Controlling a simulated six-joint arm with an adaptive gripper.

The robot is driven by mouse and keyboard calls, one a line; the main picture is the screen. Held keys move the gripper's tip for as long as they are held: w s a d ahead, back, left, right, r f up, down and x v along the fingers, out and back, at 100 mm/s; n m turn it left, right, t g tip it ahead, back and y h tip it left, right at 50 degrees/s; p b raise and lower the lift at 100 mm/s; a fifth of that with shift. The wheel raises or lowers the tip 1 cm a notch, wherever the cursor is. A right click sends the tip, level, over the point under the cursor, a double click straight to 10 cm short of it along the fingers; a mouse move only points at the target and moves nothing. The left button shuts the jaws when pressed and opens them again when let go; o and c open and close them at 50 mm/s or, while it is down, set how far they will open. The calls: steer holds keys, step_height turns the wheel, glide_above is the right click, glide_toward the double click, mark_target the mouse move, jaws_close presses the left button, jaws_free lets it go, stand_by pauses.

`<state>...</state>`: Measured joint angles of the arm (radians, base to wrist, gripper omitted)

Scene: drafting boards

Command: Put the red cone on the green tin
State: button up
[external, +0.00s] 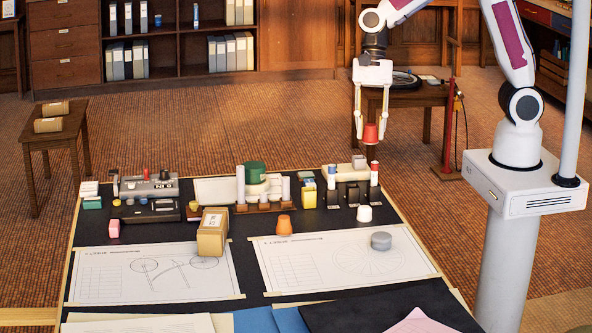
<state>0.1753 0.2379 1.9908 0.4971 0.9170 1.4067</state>
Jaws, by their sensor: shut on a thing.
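The red cone (370,134), a blunt tapered piece with its narrow end up, is held between the fingertips of my gripper (371,128). My gripper is shut on it and points down. It hangs in the air around the far right of the drafting table. The green tin (255,172) is a short dark green cylinder at the back middle of the table, left of my gripper. It sits among white pieces, and its lower part is partly hidden. Nothing rests on its top.
White upright cylinders (286,189) flank the tin. An orange cone (284,225), a white cup-like piece (364,214), a grey round piece (381,241) and a cardboard box (212,233) stand nearer. Dark holders with red-topped and blue-topped pieces (374,176) stand at the back right.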

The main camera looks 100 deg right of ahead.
steer(key=w+d+m+t+h, duration=0.1)
steer(key=w+d+m+t, duration=0.1)
steer(key=w+d+m, duration=0.8)
steer(key=m+t+h, duration=0.1)
steer(key=m+h, duration=0.2)
steer(key=m, duration=0.1)
glide_above(252, 165)
steer(key=s, duration=0.1)
steer(key=shift+s+f, duration=0.15)
steer(key=shift+f, duration=2.7)
steer(key=shift+f, duration=2.45)
steer(key=shift+f, duration=2.5)
steer(key=shift+f, duration=0.2)
